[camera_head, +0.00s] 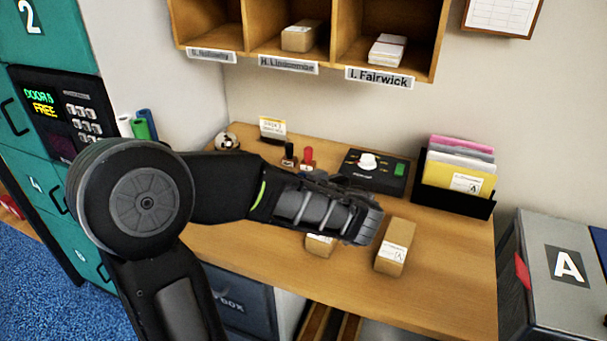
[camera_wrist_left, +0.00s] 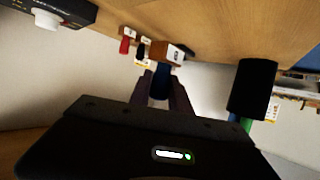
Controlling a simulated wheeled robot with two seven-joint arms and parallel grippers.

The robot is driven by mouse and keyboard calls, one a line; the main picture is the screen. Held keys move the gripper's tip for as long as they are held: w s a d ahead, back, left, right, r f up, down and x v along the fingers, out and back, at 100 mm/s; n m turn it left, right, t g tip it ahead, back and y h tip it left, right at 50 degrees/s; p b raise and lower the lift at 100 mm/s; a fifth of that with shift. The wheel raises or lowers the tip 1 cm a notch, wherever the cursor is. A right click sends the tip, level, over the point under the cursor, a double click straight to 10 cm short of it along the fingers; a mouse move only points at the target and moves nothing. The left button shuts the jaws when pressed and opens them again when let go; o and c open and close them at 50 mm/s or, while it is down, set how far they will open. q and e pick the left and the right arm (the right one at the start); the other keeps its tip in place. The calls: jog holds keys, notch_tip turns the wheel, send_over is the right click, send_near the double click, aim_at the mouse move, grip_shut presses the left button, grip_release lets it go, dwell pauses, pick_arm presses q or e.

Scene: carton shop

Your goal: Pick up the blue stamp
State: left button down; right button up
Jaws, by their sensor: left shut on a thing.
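The blue stamp (camera_wrist_left: 159,82), with a wooden base (camera_wrist_left: 172,52), shows in the left wrist view. My left gripper (camera_wrist_left: 162,92) is shut on its blue handle, one finger on each side. Whether the base touches the desk I cannot tell. In the head view my left arm crosses the desk and hides the blue stamp and the fingertips. A red stamp (camera_head: 307,157) and a black stamp (camera_head: 289,153) stand behind the arm. They also show in the left wrist view, the red one (camera_wrist_left: 125,45) beside the black one (camera_wrist_left: 141,49). My right gripper is not in view.
A black control panel (camera_head: 375,172) and a file holder (camera_head: 453,198) stand at the back of the desk (camera_head: 440,285). Two small cartons, one (camera_head: 395,246) and one partly hidden (camera_head: 320,245), lie near the arm. The front right of the desk is clear. Pigeonholes (camera_head: 345,50) hang above.

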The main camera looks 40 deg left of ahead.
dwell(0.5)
pick_arm(q)
jog(key=c, duration=1.8)
grip_release()
grip_shut()
